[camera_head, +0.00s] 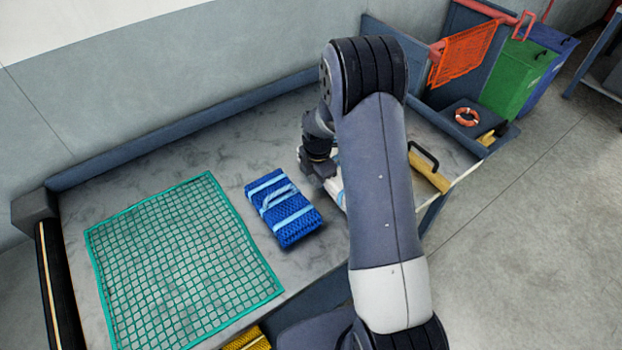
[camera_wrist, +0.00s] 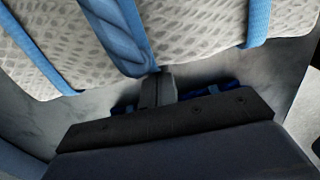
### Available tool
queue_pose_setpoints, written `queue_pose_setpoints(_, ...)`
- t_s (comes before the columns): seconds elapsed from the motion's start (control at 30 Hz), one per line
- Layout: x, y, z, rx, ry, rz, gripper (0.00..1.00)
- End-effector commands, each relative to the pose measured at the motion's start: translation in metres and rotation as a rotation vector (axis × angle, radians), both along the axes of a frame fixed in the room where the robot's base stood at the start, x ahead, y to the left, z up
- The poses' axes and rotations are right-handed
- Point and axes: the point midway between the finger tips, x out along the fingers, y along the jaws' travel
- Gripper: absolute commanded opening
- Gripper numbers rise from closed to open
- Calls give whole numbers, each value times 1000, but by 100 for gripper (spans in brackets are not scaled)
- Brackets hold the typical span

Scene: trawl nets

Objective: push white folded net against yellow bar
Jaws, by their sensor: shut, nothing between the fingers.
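The white folded net (camera_wrist: 190,28) with blue straps fills the top of the wrist view. In the head view only a sliver of the white folded net (camera_head: 333,186) shows left of my arm, which hides the rest. My gripper (camera_head: 322,170) is shut and empty, low at the net's left side. In the wrist view its closed fingertips (camera_wrist: 158,76) meet the net's near edge by a twisted blue strap; I cannot tell if they touch it. The yellow bar (camera_head: 430,173) with a black handle lies right of my arm, near the table's right end.
A blue folded net (camera_head: 283,207) lies left of my gripper, and its edge shows in the wrist view (camera_wrist: 222,87). A green net (camera_head: 180,262) is spread further left. A raised ledge (camera_head: 190,126) runs along the back. Bins (camera_head: 515,75) stand beyond the right end.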

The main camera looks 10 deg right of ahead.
Motion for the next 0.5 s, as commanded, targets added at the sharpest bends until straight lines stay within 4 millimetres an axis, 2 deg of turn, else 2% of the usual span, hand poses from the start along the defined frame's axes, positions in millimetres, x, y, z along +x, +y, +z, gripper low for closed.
queue_pose_setpoints(0.33,1,-2,-1,0,0,-1,0)
queue_pose_setpoints(0.43,6,-13,-3,-1,-1,-3,0)
queue_pose_setpoints(0.5,12,-29,-5,-1,-4,-6,0)
